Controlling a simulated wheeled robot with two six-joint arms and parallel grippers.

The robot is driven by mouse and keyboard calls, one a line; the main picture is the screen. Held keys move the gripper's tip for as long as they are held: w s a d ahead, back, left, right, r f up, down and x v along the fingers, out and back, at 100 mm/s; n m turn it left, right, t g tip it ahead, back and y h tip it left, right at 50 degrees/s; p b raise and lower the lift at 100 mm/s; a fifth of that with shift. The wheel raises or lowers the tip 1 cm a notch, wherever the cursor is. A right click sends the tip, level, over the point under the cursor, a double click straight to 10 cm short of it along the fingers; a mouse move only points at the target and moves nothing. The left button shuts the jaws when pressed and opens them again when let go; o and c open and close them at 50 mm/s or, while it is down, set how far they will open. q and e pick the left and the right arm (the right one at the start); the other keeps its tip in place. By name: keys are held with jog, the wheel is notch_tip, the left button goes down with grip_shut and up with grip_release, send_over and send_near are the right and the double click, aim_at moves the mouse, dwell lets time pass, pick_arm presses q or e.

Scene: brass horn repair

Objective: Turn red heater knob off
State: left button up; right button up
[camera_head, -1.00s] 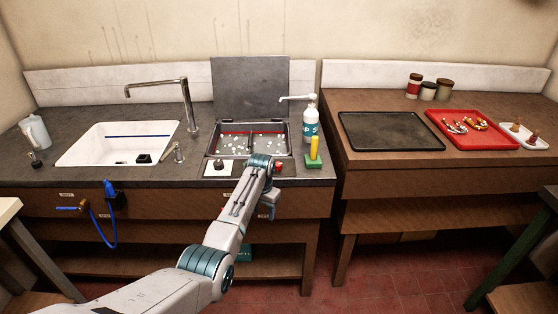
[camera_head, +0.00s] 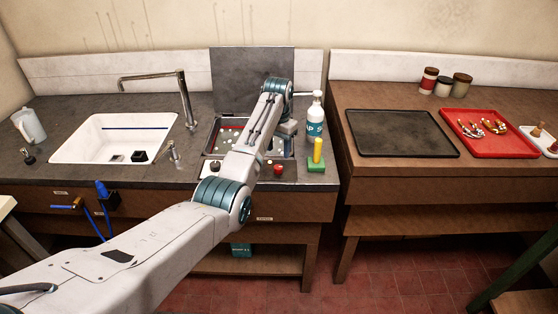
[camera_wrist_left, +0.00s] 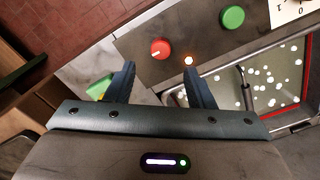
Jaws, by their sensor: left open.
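The red heater knob (camera_wrist_left: 160,49) is round with a pale pointer line, on the grey panel (camera_wrist_left: 139,38) in front of the bead-filled basin. It also shows in the head view (camera_head: 278,169), just below my left gripper. My left gripper (camera_wrist_left: 159,69) is open and empty. In the wrist view its two fingers point toward the red knob, which appears beyond the fingertips and between them. The fingertips are not clear in the head view. My right gripper is not in view.
The basin (camera_head: 208,147) with white beads has its dark lid (camera_head: 252,72) raised behind it. A white sink (camera_head: 78,147) lies to the left.

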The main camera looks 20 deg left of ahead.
aim_at(278, 167)
pick_arm(q)
notch_tip(278, 167, down, 5)
jog(key=shift+p, duration=0.5)
jog(key=shift+w+f, duration=0.1)
jog(key=shift+f, duration=1.2)
jog(key=shift+c, duration=0.9)
jog(key=c, duration=0.8)
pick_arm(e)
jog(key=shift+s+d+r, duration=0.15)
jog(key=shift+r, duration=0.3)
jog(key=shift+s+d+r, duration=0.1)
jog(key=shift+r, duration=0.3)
